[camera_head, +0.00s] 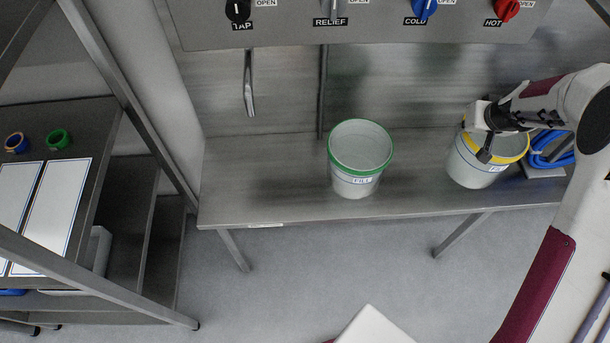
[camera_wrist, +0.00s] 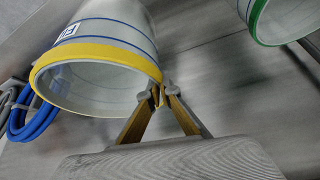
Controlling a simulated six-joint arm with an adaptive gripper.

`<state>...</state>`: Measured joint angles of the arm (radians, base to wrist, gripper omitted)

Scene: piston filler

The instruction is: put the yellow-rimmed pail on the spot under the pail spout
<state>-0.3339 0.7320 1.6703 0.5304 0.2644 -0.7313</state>
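The yellow-rimmed pail (camera_head: 472,172) is whitish and upright at the right part of the steel bench (camera_head: 270,190). My gripper (camera_head: 482,138) is at the left side of its rim. In the wrist view my gripper (camera_wrist: 158,93) has its two fingertips closed together on the yellow rim of the pail (camera_wrist: 95,48), one on each side of the wall. The pail looks empty inside. A bent metal spout (camera_head: 249,88) hangs below the TAP label at the left, above the bench. I see no clear marked spot on the bench under it.
A green-rimmed pail (camera_head: 352,183) stands mid-bench, between the yellow-rimmed pail and the spout. A coiled blue hose (camera_head: 550,150) lies right of the yellow-rimmed pail. A thin vertical pipe (camera_head: 322,95) runs below RELIEF. The bench's left part is clear.

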